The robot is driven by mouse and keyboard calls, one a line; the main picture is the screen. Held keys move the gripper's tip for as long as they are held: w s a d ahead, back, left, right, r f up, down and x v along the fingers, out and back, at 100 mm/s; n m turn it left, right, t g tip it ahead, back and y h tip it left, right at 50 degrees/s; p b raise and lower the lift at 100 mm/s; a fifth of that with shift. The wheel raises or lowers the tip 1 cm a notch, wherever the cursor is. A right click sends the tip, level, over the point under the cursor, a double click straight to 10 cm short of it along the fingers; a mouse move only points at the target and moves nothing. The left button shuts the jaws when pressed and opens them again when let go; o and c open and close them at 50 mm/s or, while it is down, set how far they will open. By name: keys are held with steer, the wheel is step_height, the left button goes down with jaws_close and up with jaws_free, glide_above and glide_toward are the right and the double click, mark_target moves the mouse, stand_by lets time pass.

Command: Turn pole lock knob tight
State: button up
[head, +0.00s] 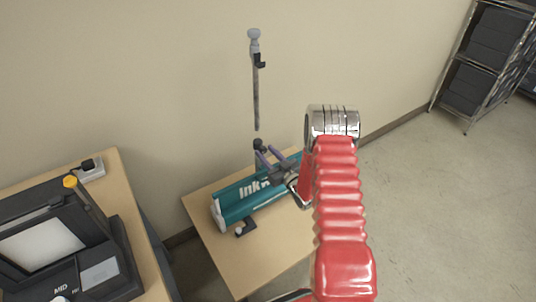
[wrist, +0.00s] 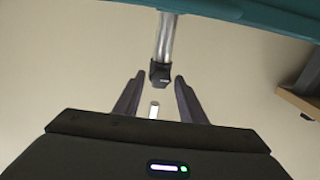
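A thin upright pole (head: 256,100) stands against the wall behind the teal banner case (head: 262,197). The black pole lock knob (head: 258,144) sits low on the pole, just above the case. In the wrist view the silver pole (wrist: 167,36) runs down from the teal case and ends in the black lock knob (wrist: 160,73). My gripper (head: 265,151) is open, its two dark fingers reaching toward the knob. In the wrist view the knob lies between the fingertips (wrist: 158,77), with a visible gap on each side. A small pale piece (wrist: 154,110) shows deeper between the fingers.
The case lies on a wooden table (head: 233,265). A black laminator (head: 50,245) stands on another table (head: 125,190) at the left. A metal shelf rack (head: 462,65) with dark boxes is at the back right. The floor at the right is clear.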

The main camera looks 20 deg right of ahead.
steer(key=c, duration=0.7)
steer(key=shift+d, duration=0.1)
steer(key=shift+c, duration=0.5)
steer(key=shift+m, duration=0.4)
steer(key=m, duration=0.3)
steer(key=shift+m, duration=0.3)
steer(key=m, duration=0.4)
steer(key=shift+d+m, duration=0.1)
steer(key=shift+m, duration=0.2)
steer(key=m, duration=0.5)
steer(key=shift+d+f, duration=0.1)
steer(key=shift+f+m, duration=0.1)
steer(key=shift+m, duration=2)
